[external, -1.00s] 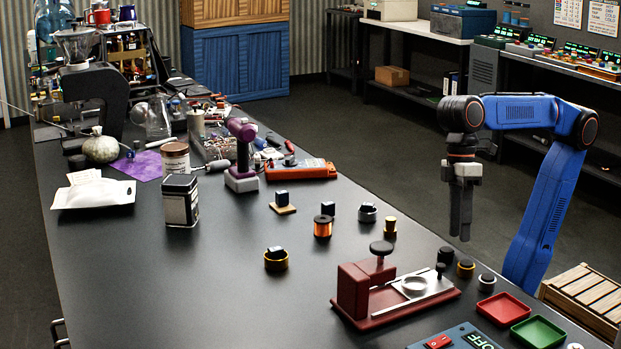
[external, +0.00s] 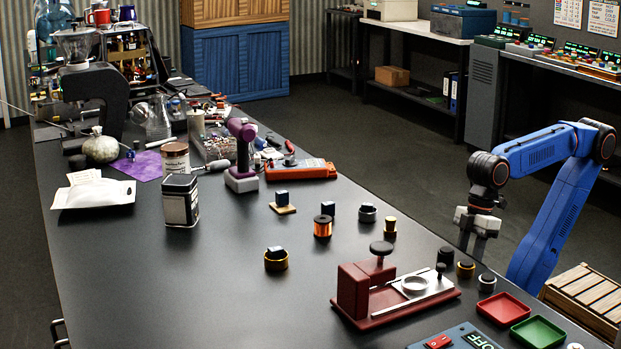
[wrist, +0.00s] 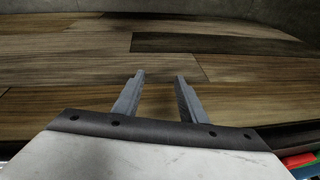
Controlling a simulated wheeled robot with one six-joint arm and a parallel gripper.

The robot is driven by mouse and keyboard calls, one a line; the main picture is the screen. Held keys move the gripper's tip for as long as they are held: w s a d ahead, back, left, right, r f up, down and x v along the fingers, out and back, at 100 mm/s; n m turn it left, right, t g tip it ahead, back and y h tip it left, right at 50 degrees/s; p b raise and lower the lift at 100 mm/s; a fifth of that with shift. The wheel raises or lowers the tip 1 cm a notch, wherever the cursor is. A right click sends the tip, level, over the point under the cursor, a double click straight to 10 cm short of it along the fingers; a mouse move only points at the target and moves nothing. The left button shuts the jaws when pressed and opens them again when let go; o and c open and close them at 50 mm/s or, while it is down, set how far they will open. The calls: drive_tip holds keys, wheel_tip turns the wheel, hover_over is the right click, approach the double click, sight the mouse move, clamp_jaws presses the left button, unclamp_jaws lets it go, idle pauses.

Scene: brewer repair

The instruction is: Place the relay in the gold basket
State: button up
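A gold ring-shaped basket (external: 276,263) stands on the black bench, with a small black piece in its top. Small dark-blue blocks that look like relays are nearby: one block (external: 282,197) sits on a wooden coaster, and another block (external: 335,212) is behind a copper-wire spool (external: 323,228). I cannot tell which is the relay.
A dark-red press (external: 385,290) stands near the front of the bench. Red (external: 503,309) and green (external: 538,331) trays lie to its right. A slatted wooden crate (external: 585,295) is at the lower right.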

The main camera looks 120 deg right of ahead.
drive_tip(key=s+d+f+n+t+h, duration=0.1)
drive_tip(key=d+f, duration=0.2)
drive_tip(key=f, duration=0.4)
drive_tip(key=shift+s+d+f, duration=0.15)
drive_tip(key=shift+s+d, duration=0.1)
drive_tip(key=shift+s, duration=0.05)
